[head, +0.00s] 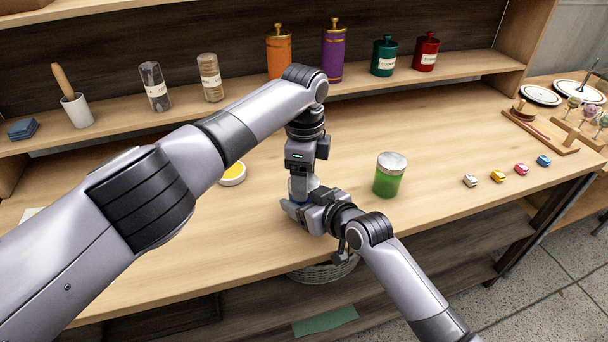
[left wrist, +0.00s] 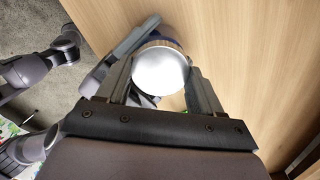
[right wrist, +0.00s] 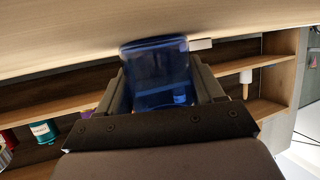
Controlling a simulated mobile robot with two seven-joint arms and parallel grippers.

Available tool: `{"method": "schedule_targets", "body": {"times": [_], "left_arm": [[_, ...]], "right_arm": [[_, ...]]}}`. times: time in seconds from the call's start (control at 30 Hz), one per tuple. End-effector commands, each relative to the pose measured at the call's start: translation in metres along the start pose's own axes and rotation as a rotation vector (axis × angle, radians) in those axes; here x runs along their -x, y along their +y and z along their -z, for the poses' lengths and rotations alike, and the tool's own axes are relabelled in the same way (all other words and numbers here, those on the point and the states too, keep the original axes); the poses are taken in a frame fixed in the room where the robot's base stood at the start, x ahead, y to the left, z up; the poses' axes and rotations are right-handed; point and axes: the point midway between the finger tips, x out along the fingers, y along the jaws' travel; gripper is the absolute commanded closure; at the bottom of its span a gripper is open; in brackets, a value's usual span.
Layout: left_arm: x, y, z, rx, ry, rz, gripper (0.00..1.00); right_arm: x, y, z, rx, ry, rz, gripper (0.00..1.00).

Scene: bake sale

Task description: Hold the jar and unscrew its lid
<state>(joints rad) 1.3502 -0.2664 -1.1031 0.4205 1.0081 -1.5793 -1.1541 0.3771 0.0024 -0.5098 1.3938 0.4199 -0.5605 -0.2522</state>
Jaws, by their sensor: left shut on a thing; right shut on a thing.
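The jar is a see-through blue jar (right wrist: 156,76), seen between my right gripper's fingers (right wrist: 160,92) in the right wrist view. My right gripper is shut on its body from the side. The jar's round silver lid (left wrist: 160,68) fills the space between my left gripper's fingers (left wrist: 161,84) in the left wrist view. My left gripper is shut on the lid from above. In the head view, my left gripper (head: 301,180) points down over my right gripper (head: 300,208), and the two hide most of the jar. I cannot tell how far the lid is turned.
A green jar with a silver lid (head: 389,176) stands just right of my grippers. A small yellow-topped dish (head: 232,174) is to the left. Small coloured clips (head: 498,176) lie at the right. Canisters and jars line the back shelf (head: 370,84). A wicker basket (head: 322,272) is below the table edge.

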Motion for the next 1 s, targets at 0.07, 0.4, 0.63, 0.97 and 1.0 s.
{"method": "schedule_targets", "body": {"times": [0.07, 0.4, 0.63, 0.97, 1.0], "left_arm": [[0.001, -0.001, 0.0, 0.037, 0.001, 0.005, 0.7], [0.001, -0.001, -0.001, 0.044, -0.001, 0.006, 0.14], [0.0, 0.0, 0.0, 0.042, 0.0, 0.0, 0.08], [0.006, 0.001, 0.002, 0.038, 0.003, -0.003, 0.08], [0.011, 0.001, 0.002, 0.038, 0.003, -0.002, 0.08]], "right_arm": [[0.0, -0.002, -0.001, 0.001, -0.001, 0.003, 1.0], [0.0, -0.002, -0.001, 0.001, -0.001, 0.004, 1.0], [0.0, -0.001, -0.001, 0.0, -0.001, 0.001, 1.0], [0.0, 0.002, -0.001, 0.0, -0.001, -0.003, 1.0], [0.0, 0.002, -0.001, 0.0, -0.002, -0.003, 1.0]]}}
